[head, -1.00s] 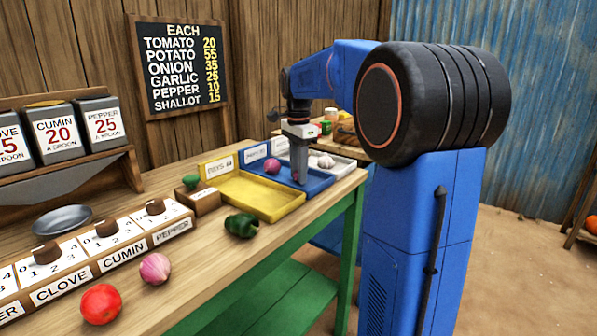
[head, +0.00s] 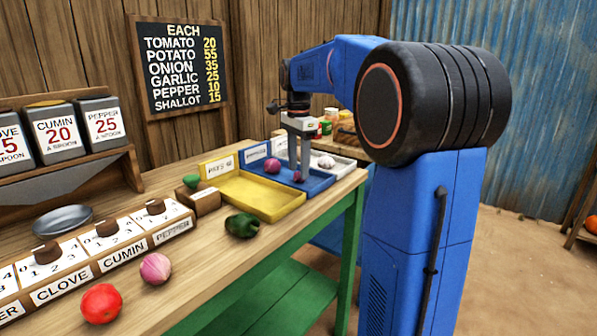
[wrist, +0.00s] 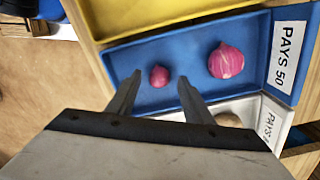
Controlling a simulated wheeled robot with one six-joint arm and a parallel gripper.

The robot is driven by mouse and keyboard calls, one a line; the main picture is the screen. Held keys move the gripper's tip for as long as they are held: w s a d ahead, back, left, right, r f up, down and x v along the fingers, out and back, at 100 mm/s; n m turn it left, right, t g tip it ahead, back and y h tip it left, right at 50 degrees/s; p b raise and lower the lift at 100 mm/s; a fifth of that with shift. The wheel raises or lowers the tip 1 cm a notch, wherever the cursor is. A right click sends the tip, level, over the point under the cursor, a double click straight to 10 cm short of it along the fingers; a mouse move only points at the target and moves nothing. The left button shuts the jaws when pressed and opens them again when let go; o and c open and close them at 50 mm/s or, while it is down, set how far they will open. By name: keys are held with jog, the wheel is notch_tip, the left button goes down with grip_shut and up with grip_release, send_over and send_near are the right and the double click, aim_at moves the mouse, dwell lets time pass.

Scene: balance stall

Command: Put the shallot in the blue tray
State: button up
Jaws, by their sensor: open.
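The shallot (wrist: 158,76), a small pink-red bulb, lies on the floor of the blue tray (wrist: 190,55). It also shows in the head view (head: 298,176), in the tray (head: 321,185) just below my fingers. My gripper (wrist: 157,98) is open and empty, with its fingertips apart on either side of the shallot in the wrist view. In the head view my gripper (head: 299,168) hangs over the tray. A larger pink onion (wrist: 226,61) lies in the same tray, near the "PAYS 50" label.
A yellow tray (head: 262,197) adjoins the blue one, and a white tray (head: 343,166) with garlic (head: 326,161) lies beyond it. A green pepper (head: 241,225), an onion (head: 155,268) and a tomato (head: 101,303) are on the counter. A chalkboard (head: 180,65) stands behind.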

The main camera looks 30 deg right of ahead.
notch_tip(320, 180, up, 10)
dwell(0.4)
dwell(0.4)
